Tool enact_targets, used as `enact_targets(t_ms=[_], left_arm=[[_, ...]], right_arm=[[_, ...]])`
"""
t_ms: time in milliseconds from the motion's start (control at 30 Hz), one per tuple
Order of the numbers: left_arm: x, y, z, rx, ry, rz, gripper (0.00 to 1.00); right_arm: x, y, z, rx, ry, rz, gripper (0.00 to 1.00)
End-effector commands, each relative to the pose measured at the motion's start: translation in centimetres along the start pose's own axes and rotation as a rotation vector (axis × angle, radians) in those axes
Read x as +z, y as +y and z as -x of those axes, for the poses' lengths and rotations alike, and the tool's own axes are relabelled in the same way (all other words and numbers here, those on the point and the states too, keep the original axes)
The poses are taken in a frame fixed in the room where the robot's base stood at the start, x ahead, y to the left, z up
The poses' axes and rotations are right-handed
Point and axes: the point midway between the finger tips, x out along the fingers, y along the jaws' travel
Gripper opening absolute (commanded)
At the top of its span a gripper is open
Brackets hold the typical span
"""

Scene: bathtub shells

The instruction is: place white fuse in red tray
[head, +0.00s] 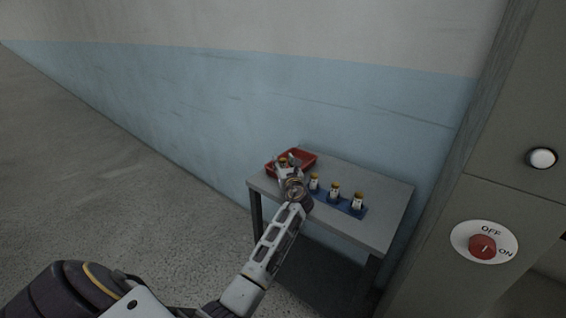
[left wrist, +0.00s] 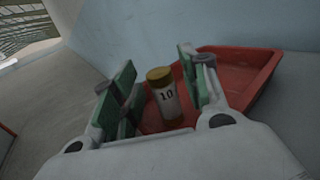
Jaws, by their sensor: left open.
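A white fuse (left wrist: 167,103) with a gold cap and the number 10 stands nearly upright in the left wrist view. Its lower end shows against the floor of the red tray (left wrist: 245,68). My left gripper (left wrist: 158,72) is open, with one green-padded finger on each side of the fuse; gaps show between pads and fuse. In the head view the red tray (head: 308,155) sits at the table's back left corner, and my left gripper (head: 288,167) is over its front part, hiding some of it. My right gripper is not in view.
A blue rack (head: 346,208) with three gold-capped white fuses (head: 334,191) stands on the grey table (head: 378,187) right of my gripper. A blue and white wall is behind. A cabinet with a red OFF/ON knob (head: 482,246) stands at right.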

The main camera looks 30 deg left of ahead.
Motion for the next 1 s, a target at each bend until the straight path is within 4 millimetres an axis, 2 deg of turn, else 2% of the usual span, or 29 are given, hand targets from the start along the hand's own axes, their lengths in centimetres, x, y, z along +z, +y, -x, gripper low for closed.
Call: enact_targets(t_ms=[500, 700, 1000], left_arm=[[0.0, 0.0, 6.2, -0.001, 0.002, 0.001, 0.44], [0.0, 0.0, 8.7, -0.001, 0.002, 0.001, 0.44], [0.0, 0.0, 10.8, 0.000, 0.001, 0.000, 0.44]], right_arm=[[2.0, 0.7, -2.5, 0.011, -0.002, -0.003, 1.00], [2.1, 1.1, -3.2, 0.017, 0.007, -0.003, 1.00], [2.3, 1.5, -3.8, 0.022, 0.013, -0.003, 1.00]])
